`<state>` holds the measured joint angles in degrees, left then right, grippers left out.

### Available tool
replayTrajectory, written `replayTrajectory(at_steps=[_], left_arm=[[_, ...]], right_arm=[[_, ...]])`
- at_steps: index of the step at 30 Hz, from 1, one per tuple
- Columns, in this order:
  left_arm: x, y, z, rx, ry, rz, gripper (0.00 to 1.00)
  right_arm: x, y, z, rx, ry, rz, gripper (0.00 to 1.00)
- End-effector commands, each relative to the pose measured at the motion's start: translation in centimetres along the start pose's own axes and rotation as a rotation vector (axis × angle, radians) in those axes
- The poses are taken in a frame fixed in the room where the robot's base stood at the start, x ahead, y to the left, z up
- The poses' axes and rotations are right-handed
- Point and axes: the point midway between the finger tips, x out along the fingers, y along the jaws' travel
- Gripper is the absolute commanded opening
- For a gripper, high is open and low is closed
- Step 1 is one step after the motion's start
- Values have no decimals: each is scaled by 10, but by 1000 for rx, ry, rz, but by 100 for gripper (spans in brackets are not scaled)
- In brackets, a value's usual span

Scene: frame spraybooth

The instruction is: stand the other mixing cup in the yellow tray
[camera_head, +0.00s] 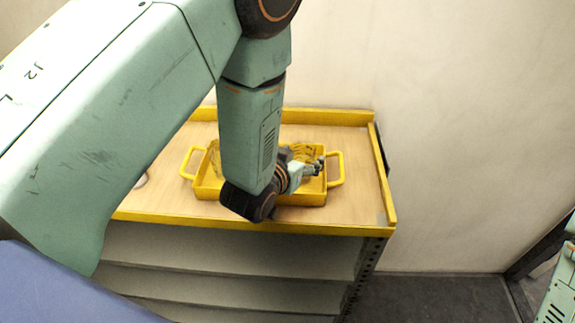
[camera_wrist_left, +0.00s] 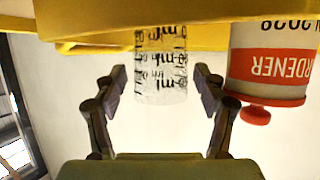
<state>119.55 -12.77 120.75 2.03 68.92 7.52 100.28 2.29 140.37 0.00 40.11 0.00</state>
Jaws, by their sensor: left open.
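The yellow tray (camera_head: 312,198) with two handles lies on the trolley top. My left gripper (camera_head: 314,168) is over its right part, open; it also shows in the wrist view (camera_wrist_left: 161,84). A clear mixing cup with black ml marks (camera_wrist_left: 160,62) stands between the open fingers, upside down in that picture, with a gap on both sides. Its base end is at the yellow tray wall (camera_wrist_left: 90,22). In the head view a clear marked cup (camera_head: 302,150) shows behind the gripper in the tray. Another clear shape (camera_head: 214,158) is at the tray's left, partly hidden by my arm.
A white and red hardener can (camera_wrist_left: 268,65) with a red cap (camera_wrist_left: 255,115) is close beside the right finger in the wrist view. The trolley (camera_head: 355,188) has a raised yellow edge. A pale curved rim (camera_head: 142,181) shows at left, mostly hidden. Wood right of the tray is bare.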

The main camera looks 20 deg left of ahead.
Motion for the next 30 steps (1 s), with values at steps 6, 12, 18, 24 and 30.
replayTrajectory(at_steps=[6,12,18,24,30], left_arm=[[-40,0,0,2,0,-1,71],[-73,0,1,3,0,0,71],[-93,0,0,2,0,0,71],[-98,0,0,1,1,0,71],[-97,0,0,1,1,0,71]], right_arm=[[3,0,0,0,0,0,40],[5,0,0,0,0,0,40],[6,0,0,0,0,0,40],[6,0,0,0,0,0,40],[6,0,0,0,0,0,40]])
